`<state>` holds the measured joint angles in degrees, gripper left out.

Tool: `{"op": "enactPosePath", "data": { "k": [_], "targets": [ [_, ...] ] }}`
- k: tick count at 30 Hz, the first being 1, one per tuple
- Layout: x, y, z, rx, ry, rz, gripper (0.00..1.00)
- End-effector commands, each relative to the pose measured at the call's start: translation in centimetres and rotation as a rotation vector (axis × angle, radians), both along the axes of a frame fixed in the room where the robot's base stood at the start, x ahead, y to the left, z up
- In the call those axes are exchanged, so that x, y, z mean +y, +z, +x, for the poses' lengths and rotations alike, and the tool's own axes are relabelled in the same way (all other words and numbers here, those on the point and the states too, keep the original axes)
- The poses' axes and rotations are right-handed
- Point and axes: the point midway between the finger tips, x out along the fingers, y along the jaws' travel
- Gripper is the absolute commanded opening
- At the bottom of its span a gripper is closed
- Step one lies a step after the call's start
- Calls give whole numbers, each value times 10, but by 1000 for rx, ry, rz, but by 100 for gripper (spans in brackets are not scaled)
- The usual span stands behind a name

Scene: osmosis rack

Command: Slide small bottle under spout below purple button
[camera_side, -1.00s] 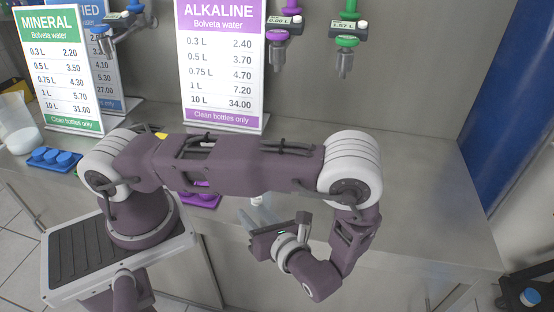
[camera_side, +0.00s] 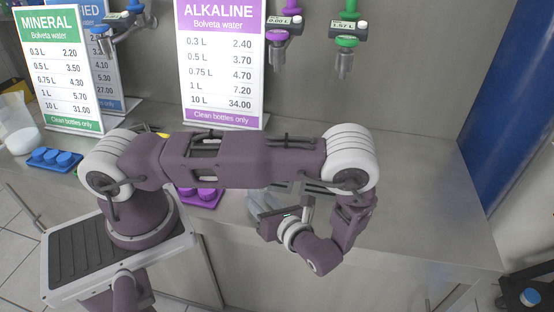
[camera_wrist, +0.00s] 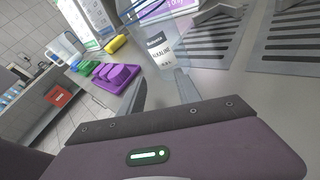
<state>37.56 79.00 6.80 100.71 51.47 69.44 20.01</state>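The purple-marked spout (camera_side: 277,55) hangs from the back wall at the top centre of the side view, with purple parts above it. In the side view the bottle is hidden behind my arm and fingers. My gripper (camera_side: 268,204) is low over the counter, in front of and below the spout. In the wrist view its fingers (camera_wrist: 162,82) are spread apart, pointing at the bottle; whether they touch it is unclear.
A purple tray of caps (camera_wrist: 117,76) lies left of the bottle, with a yellow object (camera_wrist: 117,43) behind. The ALKALINE price board (camera_side: 220,65) stands at the back. A green spout (camera_side: 345,62) hangs right. Slotted drain grates (camera_wrist: 200,45) lie right of the bottle. The right counter is clear.

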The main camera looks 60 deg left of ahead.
Motion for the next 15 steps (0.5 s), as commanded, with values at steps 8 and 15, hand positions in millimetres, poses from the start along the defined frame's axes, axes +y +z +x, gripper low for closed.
{"op": "enactPosePath", "data": {
  "k": [8,15],
  "targets": [
    [14,0,14,-1,1,0,40],
    [26,0,26,-1,1,-1,40]
  ]
}}
